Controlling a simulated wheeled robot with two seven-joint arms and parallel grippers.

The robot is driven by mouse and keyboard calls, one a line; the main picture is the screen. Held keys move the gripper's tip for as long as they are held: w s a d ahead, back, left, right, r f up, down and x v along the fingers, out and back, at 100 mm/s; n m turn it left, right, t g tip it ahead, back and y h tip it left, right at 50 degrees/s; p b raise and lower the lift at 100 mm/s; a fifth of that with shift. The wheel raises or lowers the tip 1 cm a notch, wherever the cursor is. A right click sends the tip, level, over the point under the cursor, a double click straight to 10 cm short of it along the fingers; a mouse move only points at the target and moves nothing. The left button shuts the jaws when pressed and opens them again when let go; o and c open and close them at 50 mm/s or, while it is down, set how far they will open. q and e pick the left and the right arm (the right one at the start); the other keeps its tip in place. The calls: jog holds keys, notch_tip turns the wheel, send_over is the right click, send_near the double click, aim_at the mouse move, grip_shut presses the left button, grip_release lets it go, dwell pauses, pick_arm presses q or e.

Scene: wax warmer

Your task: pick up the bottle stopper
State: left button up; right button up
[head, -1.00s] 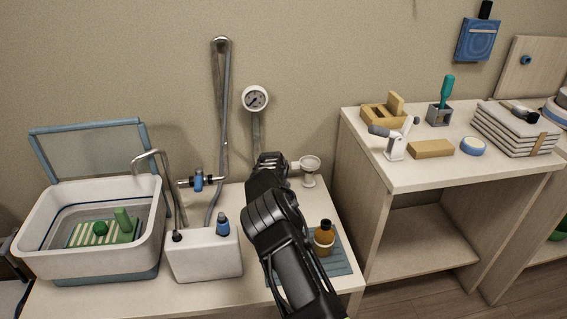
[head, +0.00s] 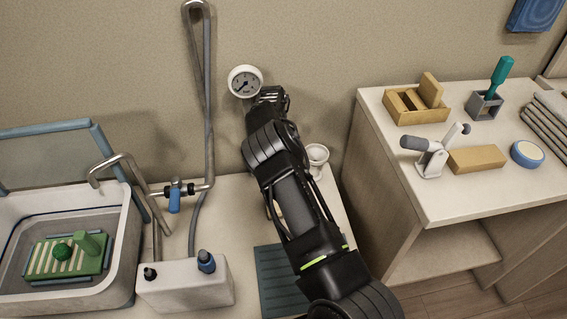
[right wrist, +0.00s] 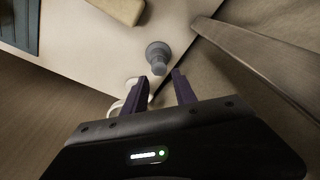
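A small grey round piece (right wrist: 157,52) with a narrower end stands on the white tabletop in the right wrist view. It looks like the bottle stopper; in the head view my right arm seems to hide it. My right gripper (right wrist: 160,74) has its two dark purple fingers apart and nothing held between them. The grey piece lies just beyond the fingertips, roughly centred on the gap. In the head view the right gripper (head: 269,97) reaches over the table toward the wall, below the gauge. My left gripper is not in view.
A white stemmed cup (head: 316,156) stands right of my right gripper. The gauge (head: 245,82) is close by at the back. A blue mat (head: 280,275), a white tank (head: 185,285) and a basin (head: 122,240) are on this table. A higher shelf (head: 440,195) stands to the right.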

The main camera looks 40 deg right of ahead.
jog(key=shift+d+f+b, duration=0.15)
jog(key=shift+f+b, duration=0.4)
jog(key=shift+f, duration=0.5)
jog(key=f, duration=0.1)
jog(key=f+b, duration=0.1)
jog(key=f, duration=0.1)
jog(key=f+b, duration=0.1)
jog(key=f, duration=0.1)
jog(key=shift+d+f, duration=0.2)
jog(key=shift+d, duration=0.2)
grip_shut()
